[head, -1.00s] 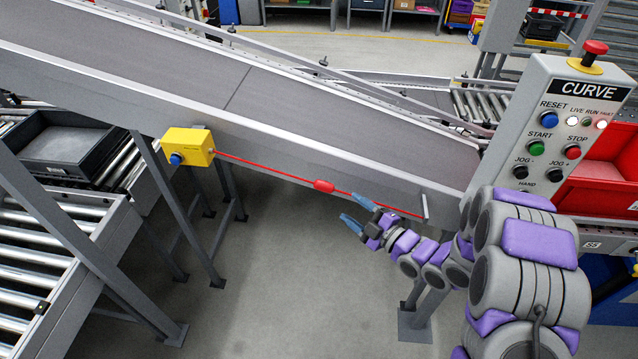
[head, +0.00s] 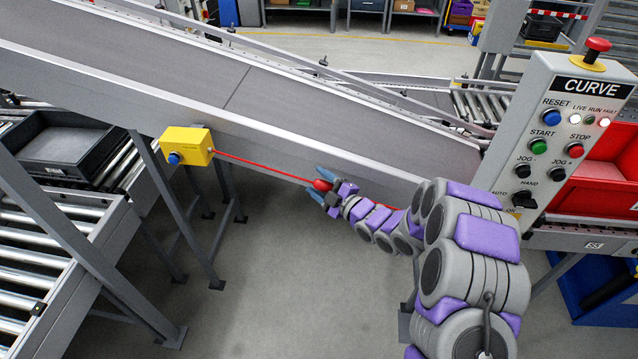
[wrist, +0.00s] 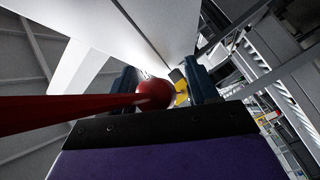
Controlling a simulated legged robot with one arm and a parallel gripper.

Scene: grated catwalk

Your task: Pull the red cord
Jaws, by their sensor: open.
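The red cord (head: 265,167) runs from the yellow switch box (head: 187,147) along the side of the inclined conveyor. Its thicker red grip (head: 321,185) lies between the blue fingertips of my gripper (head: 317,183) in the head view. In the wrist view the round red grip (wrist: 154,94) shows between the two dark blue fingers of my gripper (wrist: 160,88), and the cord (wrist: 60,112) passes close to the camera toward the left. The fingers stand apart on either side of the grip. My arm hides part of the cord's right end.
The inclined conveyor (head: 240,95) rises above the cord. A control panel (head: 562,130) marked CURVE stands at the right, near my arm. A roller conveyor with a dark tray (head: 62,147) is at the left. Grey floor (head: 300,270) is clear below.

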